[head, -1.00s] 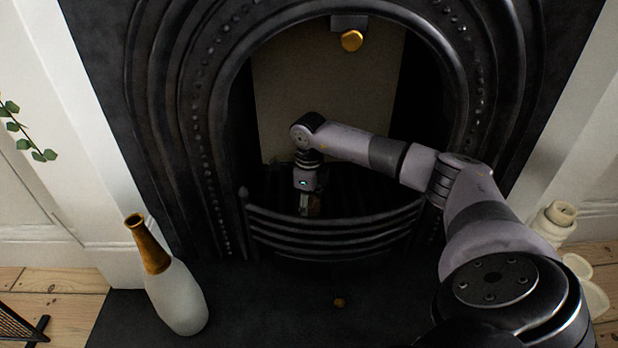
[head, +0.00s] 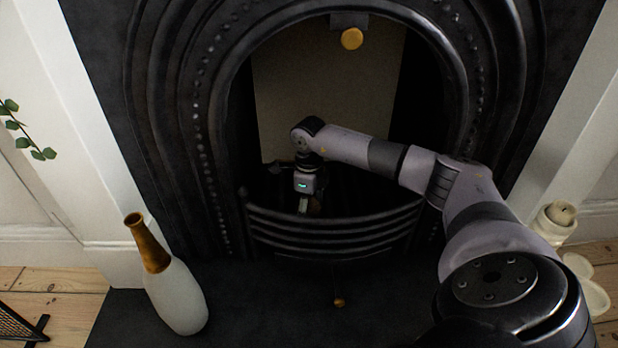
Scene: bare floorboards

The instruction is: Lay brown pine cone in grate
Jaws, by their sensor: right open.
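The black grate (head: 335,238) with curved front bars sits in the fireplace opening. My right gripper (head: 304,208) points down inside it, just behind the front bars at the left. It is open. A small brown thing (head: 316,209), likely the pine cone, shows dimly right beside the fingers, low in the grate. It is partly hidden by the gripper and the dark. I cannot tell whether the fingers still touch it. My left gripper is not in view.
A white vase with a gold neck (head: 176,290) stands on the dark hearth at the left. A small brass-coloured knob (head: 339,302) shows below the grate. A candle (head: 560,215) and pale dishes stand at the right. The cast-iron arch (head: 215,110) surrounds my arm.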

